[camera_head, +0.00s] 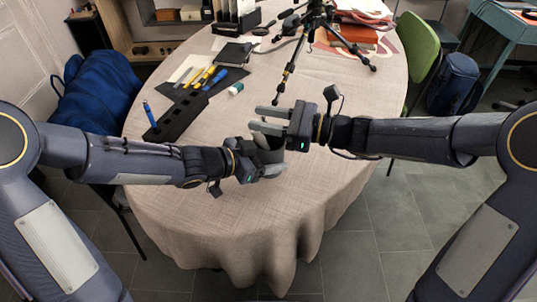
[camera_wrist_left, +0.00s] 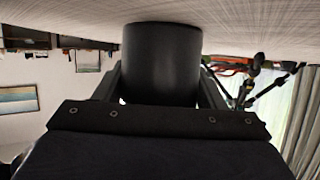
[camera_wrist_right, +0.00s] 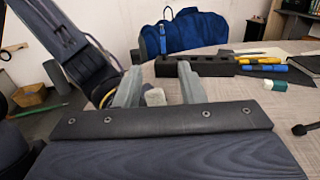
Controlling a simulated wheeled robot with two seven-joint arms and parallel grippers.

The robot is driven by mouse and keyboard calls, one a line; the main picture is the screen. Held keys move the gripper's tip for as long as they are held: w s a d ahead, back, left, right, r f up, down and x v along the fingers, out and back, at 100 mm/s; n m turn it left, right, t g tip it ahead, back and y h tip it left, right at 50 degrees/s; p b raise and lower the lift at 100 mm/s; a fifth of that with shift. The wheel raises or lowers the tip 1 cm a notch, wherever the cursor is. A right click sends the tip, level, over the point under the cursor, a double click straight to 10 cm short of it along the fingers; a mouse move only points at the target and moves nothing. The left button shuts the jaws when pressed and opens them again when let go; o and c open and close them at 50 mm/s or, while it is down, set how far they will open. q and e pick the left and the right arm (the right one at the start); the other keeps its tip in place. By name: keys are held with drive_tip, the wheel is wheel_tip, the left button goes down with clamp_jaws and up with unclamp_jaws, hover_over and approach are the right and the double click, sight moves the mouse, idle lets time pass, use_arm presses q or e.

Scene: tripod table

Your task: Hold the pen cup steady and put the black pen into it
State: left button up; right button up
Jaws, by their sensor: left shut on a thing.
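The pen cup (camera_head: 271,157) is a dark cylinder near the front of the table. It fills the space between the fingers of my left gripper (camera_wrist_left: 160,88) in the left wrist view, where the cup (camera_wrist_left: 160,55) appears upside down. My left gripper (camera_head: 266,166) is shut on it in the head view. My right gripper (camera_head: 264,120) is just beyond and above the cup, its grey fingers pointing left. These fingers are apart in the right wrist view (camera_wrist_right: 157,85), with no pen visible between them. I cannot make out the black pen; the cup's inside is mostly hidden.
A long black pen holder (camera_head: 178,119) lies to the left, with a blue pen (camera_head: 149,113) standing in it. Yellow and blue markers (camera_head: 215,80) lie beyond. The cloth to the right is clear.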

drive_tip(key=v, duration=1.1)
use_arm(q)
drive_tip(key=o, duration=1.1)
drive_tip(key=shift+o, duration=0.2)
